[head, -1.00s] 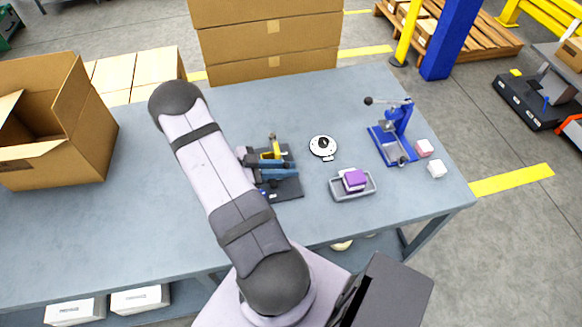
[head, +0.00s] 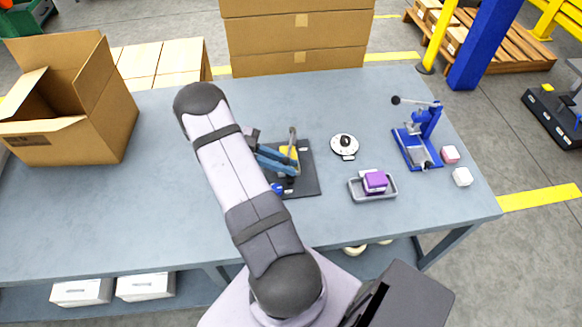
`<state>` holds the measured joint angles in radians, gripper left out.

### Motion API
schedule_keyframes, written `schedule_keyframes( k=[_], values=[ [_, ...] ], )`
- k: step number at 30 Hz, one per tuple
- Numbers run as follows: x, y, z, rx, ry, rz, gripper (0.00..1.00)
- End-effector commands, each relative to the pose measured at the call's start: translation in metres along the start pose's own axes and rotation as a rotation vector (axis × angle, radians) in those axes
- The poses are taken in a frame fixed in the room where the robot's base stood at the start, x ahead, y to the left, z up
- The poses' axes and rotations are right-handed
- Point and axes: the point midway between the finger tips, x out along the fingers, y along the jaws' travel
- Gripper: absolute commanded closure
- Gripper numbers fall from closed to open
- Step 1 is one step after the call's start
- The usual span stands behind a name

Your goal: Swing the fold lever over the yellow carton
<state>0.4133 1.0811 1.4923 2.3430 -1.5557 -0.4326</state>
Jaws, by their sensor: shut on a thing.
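The yellow carton (head: 287,152) sits on the dark base plate of the gluer (head: 308,185), partly hidden by blue parts in front of it. A thin upright bar with a rounded top, which looks like the fold lever (head: 293,136), stands at the carton and does not lie flat over it. My gripper (head: 294,166) reaches in from the left, its long blue fingers low across the near side of the carton. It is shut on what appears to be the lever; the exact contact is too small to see. My arm hides the gluer's left side.
Right of the gluer are a round white dial (head: 345,145), a grey tray (head: 359,196) with a purple block (head: 375,181), and a blue lever press (head: 420,140). Pink and white blocks lie near the table's right edge. An open cardboard box (head: 105,125) stands at the left.

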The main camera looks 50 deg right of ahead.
Motion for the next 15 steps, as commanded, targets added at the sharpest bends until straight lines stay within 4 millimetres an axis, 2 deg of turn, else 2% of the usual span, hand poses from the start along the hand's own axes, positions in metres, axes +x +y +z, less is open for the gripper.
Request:
schedule_keyframes(
  k=[15],
  values=[
    [-0.017,-0.004,0.001,0.048,0.007,0.089,1.0]
  ],
)
